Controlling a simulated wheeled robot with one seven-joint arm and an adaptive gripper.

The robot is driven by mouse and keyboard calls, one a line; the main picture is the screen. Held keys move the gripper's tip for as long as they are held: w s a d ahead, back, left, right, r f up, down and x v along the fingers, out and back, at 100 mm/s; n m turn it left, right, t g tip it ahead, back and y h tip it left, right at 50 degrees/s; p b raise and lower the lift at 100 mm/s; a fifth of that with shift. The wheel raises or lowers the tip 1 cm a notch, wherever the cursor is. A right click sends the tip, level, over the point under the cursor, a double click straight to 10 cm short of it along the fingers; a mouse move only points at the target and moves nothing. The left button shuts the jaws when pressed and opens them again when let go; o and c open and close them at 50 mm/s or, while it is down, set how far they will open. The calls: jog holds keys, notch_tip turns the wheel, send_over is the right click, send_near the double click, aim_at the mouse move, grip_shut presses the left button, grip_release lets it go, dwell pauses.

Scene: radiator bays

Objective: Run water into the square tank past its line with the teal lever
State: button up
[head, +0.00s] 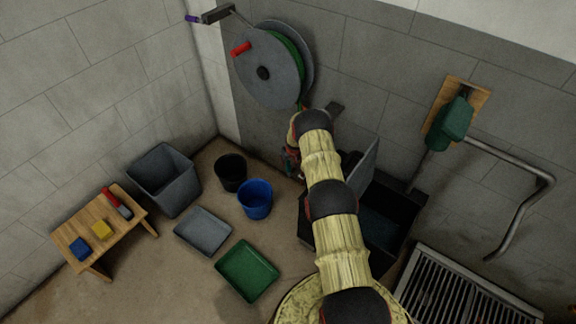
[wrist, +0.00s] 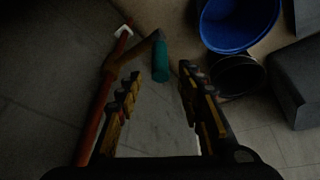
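The teal lever (wrist: 160,62) shows in the wrist view as a short handle on a brown arm beside a reddish pipe (wrist: 98,115). My gripper (wrist: 160,82) is open, with its fingers apart and the lever just beyond and between the tips in the picture. I cannot tell that either finger touches it. In the head view my gripper is mostly hidden behind my arm near the wall, and the lever is not clear. A dark square-cornered tank (head: 405,213) stands right of my arm, partly covered by it. Its line and water level cannot be made out.
A grey bin (head: 163,180), black bucket (head: 231,172), blue bucket (head: 255,200), grey tray (head: 203,232) and green tray (head: 247,270) stand left of my arm. A hose reel (head: 262,72) hangs above. A bent pipe (head: 520,170) and floor grate (head: 460,290) are right.

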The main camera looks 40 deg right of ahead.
aim_at(288, 162)
jog(key=shift+b+x, duration=0.95)
jog(key=shift+x, duration=1.65)
jog(key=shift+c, duration=1.3)
grip_shut()
